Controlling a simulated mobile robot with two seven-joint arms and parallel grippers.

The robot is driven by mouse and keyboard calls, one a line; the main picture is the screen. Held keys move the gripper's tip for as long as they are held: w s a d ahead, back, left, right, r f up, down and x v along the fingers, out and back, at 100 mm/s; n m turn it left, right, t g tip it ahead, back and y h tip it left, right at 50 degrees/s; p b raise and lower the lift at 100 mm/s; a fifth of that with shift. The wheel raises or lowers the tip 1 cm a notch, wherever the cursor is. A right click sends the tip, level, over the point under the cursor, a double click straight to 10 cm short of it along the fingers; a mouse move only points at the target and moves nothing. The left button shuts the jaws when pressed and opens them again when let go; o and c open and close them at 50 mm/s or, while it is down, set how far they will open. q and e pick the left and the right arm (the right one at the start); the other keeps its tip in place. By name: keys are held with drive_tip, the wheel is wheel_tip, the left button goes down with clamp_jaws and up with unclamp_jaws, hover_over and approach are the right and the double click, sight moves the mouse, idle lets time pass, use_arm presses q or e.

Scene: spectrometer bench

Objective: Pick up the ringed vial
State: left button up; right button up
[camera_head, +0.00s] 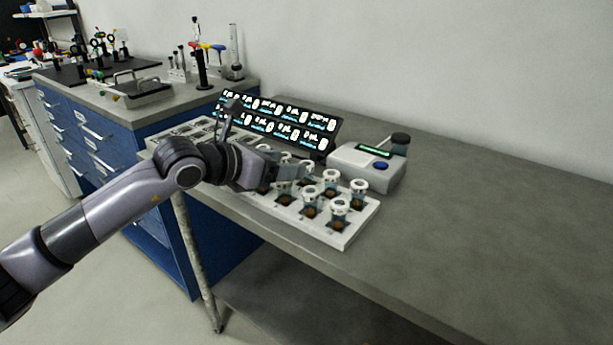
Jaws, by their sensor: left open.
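Several vials with white caps and dark brown contents (339,213) stand upright in a white rack (346,236) near the table's front edge. I cannot tell which vial is the ringed one; no ring stands out at this size. My left gripper (292,170) reaches in from the left over the left part of the vials, with its jaws open. It hides some vials and part of the rack behind it. I cannot tell whether its fingers touch a vial. My right gripper is out of view.
A dark panel with lit readouts (318,124) stands behind the rack. The grey table (490,210) is clear to the right. A blue drawer cabinet (95,135) stands left.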

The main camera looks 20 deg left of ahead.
use_arm(q)
drive_tip(key=shift+p+x, duration=0.45)
drive_tip(key=shift+x, duration=2.05)
drive_tip(key=shift+a+f, duration=0.1)
drive_tip(key=shift+a, duration=0.1)
drive_tip(key=shift+c, duration=0.3)
drive_tip(key=c, duration=1.1)
drive_tip(key=shift+o, duration=0.2)
